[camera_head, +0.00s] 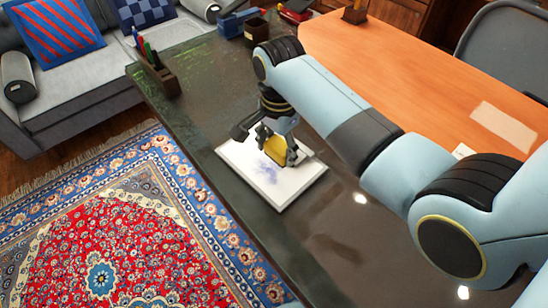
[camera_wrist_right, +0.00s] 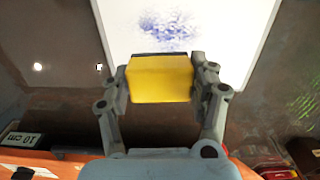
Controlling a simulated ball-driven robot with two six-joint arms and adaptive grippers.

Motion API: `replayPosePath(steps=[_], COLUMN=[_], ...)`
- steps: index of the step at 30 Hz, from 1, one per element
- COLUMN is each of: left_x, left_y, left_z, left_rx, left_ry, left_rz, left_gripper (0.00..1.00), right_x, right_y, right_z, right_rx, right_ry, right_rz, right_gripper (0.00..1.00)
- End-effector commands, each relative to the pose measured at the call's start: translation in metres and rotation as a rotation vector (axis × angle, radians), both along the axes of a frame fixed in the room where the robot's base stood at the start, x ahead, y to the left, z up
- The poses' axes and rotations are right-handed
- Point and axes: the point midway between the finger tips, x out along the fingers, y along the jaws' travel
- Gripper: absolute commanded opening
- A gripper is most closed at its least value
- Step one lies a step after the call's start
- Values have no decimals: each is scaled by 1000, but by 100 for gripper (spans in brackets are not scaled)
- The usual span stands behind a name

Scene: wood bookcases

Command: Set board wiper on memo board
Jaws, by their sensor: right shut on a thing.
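The memo board (camera_head: 290,190) is a white panel with a blue scribble, lying flat on the dark tabletop; it also shows at the top of the right wrist view (camera_wrist_right: 225,50). My right gripper (camera_head: 270,142) is shut on the yellow board wiper (camera_head: 274,146), with a finger on each side of it. In the right wrist view the wiper (camera_wrist_right: 160,80) shows a yellow body and a dark strip along its far edge. It is over the edge of the board nearest the gripper; I cannot tell whether it touches the board. My left gripper is not in view.
The dark table (camera_head: 190,120) has clear surface around the board. A pen holder (camera_head: 158,75) stands at its left edge, and a blue box (camera_head: 238,22) and dark cup (camera_head: 256,30) at its back. An orange desktop (camera_head: 400,75) adjoins on the right.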

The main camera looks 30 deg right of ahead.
Motion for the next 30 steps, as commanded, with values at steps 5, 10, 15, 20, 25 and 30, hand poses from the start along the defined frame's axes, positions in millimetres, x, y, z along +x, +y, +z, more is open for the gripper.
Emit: replayPosePath(steps=[5, 10, 15, 20, 25, 30], left_x=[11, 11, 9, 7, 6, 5], left_y=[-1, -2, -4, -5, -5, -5], left_z=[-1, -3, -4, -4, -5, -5], left_rx=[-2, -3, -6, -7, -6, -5], left_ry=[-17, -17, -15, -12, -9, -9], left_rz=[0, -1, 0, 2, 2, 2], left_gripper=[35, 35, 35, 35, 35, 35], right_x=[6, 5, 6, 6, 6, 5], right_y=[8, 8, 8, 7, 7, 7], right_z=[-11, -37, -46, -46, -49, -49], right_rx=[0, -1, -1, -1, -1, -1], right_ry=[2, 3, -1, 0, 0, 0], right_rz=[1, 1, 1, 1, 1, 1], right_gripper=[30, 30, 30, 30, 63, 83])
